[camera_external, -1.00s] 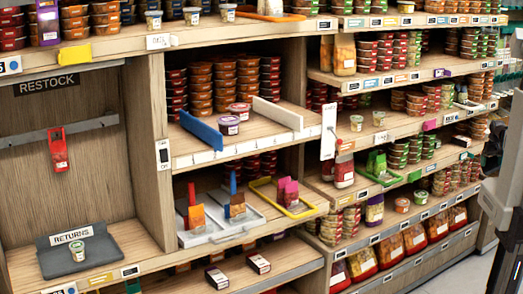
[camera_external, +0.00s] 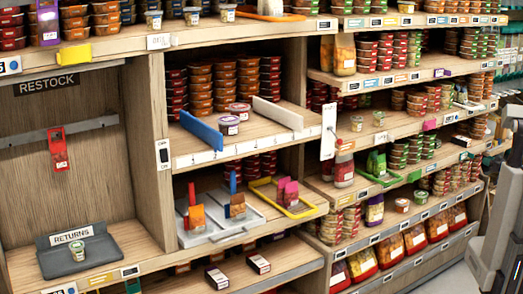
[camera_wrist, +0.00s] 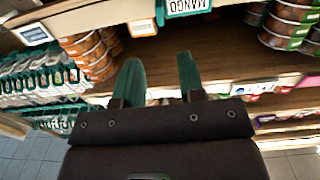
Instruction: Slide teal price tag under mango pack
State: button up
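A teal price tag reading "MANGO" (camera_wrist: 188,7) shows upside down at the top of the wrist view, cut off by the picture edge, at the shelf edge. My gripper (camera_wrist: 160,70) is open, with its two green fingers apart and nothing held between them. The fingertips are below the tag in that picture and apart from it. I cannot tell which pack is the mango pack. In the external view my arm shows at the right edge, and my gripper cannot be made out.
In the wrist view, a white tag (camera_wrist: 35,34) and an orange tag (camera_wrist: 143,28) are along the shelf edge. Stacked tubs stand at left (camera_wrist: 90,52) and right (camera_wrist: 290,22). Green-topped packs (camera_wrist: 40,80) fill the left side. The external view shows crowded shelves and a grey returns tray (camera_external: 115,258).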

aim_at(467, 157)
jog(key=x, duration=1.1)
jog(key=shift+s+a, duration=0.1)
jog(key=shift+s, duration=0.05)
jog(key=shift+c, duration=0.2)
grip_shut()
